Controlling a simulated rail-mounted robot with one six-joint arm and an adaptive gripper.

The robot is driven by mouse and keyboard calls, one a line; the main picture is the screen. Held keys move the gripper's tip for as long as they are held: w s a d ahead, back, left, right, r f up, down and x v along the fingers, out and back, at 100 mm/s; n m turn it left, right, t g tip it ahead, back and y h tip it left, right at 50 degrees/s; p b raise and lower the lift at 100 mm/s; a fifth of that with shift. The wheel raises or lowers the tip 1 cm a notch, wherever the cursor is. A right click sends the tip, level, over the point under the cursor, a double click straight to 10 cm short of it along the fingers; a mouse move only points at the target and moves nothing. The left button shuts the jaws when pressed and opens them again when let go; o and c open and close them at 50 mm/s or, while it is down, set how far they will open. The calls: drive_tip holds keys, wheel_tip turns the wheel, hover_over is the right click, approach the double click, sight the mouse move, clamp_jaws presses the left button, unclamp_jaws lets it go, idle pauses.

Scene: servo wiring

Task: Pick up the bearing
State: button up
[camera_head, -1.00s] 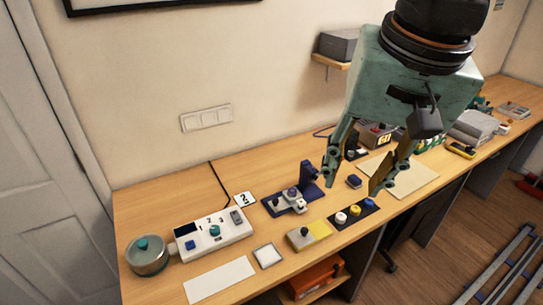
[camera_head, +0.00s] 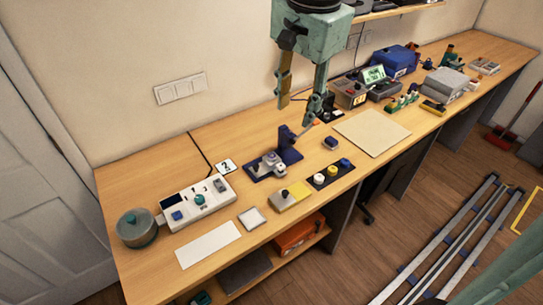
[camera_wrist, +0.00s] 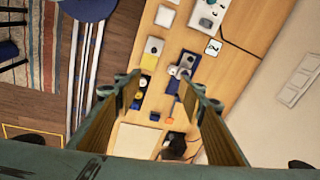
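My gripper (camera_head: 298,106) is open and empty, fingers pointing down, above the bench behind the blue press. In the wrist view its fingers (camera_wrist: 158,84) are wide apart, with bench parts seen between them. A dark blue press (camera_head: 288,147) stands on the bench; small round grey-white parts (camera_head: 273,163) sit on its base, and they also show in the wrist view (camera_wrist: 174,70). I cannot tell for certain which part is the bearing. A black strip (camera_head: 321,181) in front carries white, yellow and blue round pieces.
A white control box (camera_head: 198,204) and a round pot (camera_head: 137,229) stand at the left. A bare tan board (camera_head: 372,132) lies to the right. Boxes and devices crowd the bench beyond it.

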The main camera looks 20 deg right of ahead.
drive_tip(key=w+f+m+g+p, duration=0.1)
drive_tip(key=w+f+m, duration=0.2)
drive_tip(key=w, duration=0.3)
drive_tip(key=w+f+m+p, duration=0.2)
drive_tip(key=w+f+m, duration=0.1)
drive_tip(key=w+f, duration=0.15)
drive_tip(key=m+g+p, duration=0.1)
drive_tip(key=m+p, duration=0.3)
drive_tip(key=m, duration=0.3)
hover_over(272, 156)
wheel_tip(272, 156, down, 13)
drive_tip(key=shift+f, duration=0.15)
drive_tip(key=shift+f, duration=4.15)
drive_tip(key=shift+f, duration=0.1)
drive_tip(key=shift+d+f+p, duration=0.1)
drive_tip(key=shift+f+p, duration=0.3)
drive_tip(key=shift+f, duration=2.1)
drive_tip(key=shift+c, duration=0.9)
